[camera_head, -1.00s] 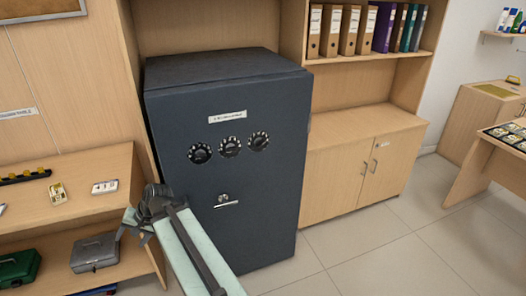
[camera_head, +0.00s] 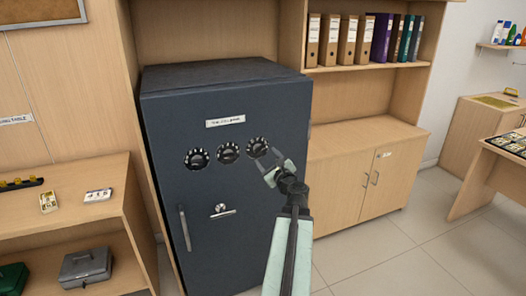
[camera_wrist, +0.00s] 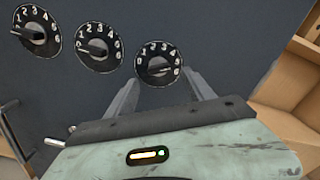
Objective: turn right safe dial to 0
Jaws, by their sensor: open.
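The dark blue-grey safe (camera_head: 230,240) has three black dials with white numbers in a row. The right safe dial (camera_head: 257,146) is at the row's right end. It also shows in the wrist view (camera_wrist: 158,63), where its pointer lies to the right of its centre; the exact number is unclear. The middle dial (camera_head: 228,151) and left dial (camera_head: 197,158) are beside it. My gripper (camera_head: 273,169) is open, just below and right of the right dial. In the wrist view its two fingers (camera_wrist: 163,92) reach toward the dial's lower edge, with nothing between them.
A small lever handle (camera_head: 222,211) and a long vertical handle (camera_head: 185,229) stick out from the safe door. A wooden cabinet (camera_head: 345,180) stands to the right. A shelf with a grey cash box (camera_head: 86,266) is to the left.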

